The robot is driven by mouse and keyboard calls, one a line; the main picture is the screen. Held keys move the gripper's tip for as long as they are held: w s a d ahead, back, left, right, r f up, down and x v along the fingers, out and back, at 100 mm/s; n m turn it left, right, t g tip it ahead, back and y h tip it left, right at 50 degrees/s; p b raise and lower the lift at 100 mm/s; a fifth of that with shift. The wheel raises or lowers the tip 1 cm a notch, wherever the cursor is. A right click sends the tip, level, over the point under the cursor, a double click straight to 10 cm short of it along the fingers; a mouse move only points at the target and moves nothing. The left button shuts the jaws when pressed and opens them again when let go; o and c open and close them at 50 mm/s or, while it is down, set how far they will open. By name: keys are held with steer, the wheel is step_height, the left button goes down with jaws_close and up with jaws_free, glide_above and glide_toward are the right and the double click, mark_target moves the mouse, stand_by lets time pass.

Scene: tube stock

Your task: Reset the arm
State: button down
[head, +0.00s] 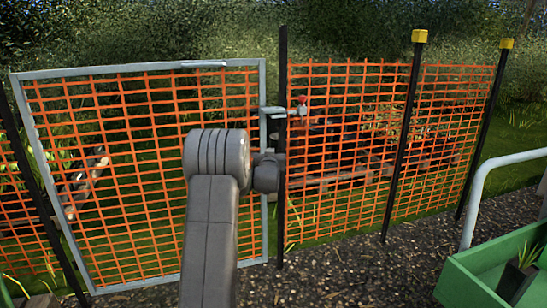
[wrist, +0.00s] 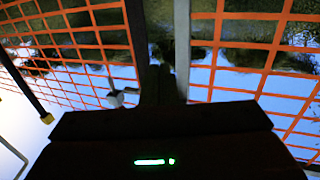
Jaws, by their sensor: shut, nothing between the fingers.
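My gripper (wrist: 160,84) shows dark at the middle of the wrist view, its fingers together with nothing between them. It points toward the mesh fence and the gate's grey upright. In the head view my arm rises in front of the gate and hides the gripper. The gate (head: 151,69) has a grey metal frame with orange mesh and appears to stand close to the black post at its right. A grey latch piece (head: 272,110) is at the gate's right edge. I cannot tell whether the gripper touches anything.
Orange mesh fencing (head: 340,130) runs right from the gate on black posts, two with yellow caps (head: 419,36). A green planter cart (head: 470,275) with a grey handle (head: 472,205) stands at the lower right. Gravel (head: 340,275) lies in front. Logs and pallets lie behind the fence.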

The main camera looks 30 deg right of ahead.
steer(key=shift+s+a, duration=0.15)
steer(key=shift+s, duration=0.7)
steer(key=shift+s+a, duration=0.1)
steer(key=shift+s, duration=0.7)
steer(key=shift+w, duration=0.1)
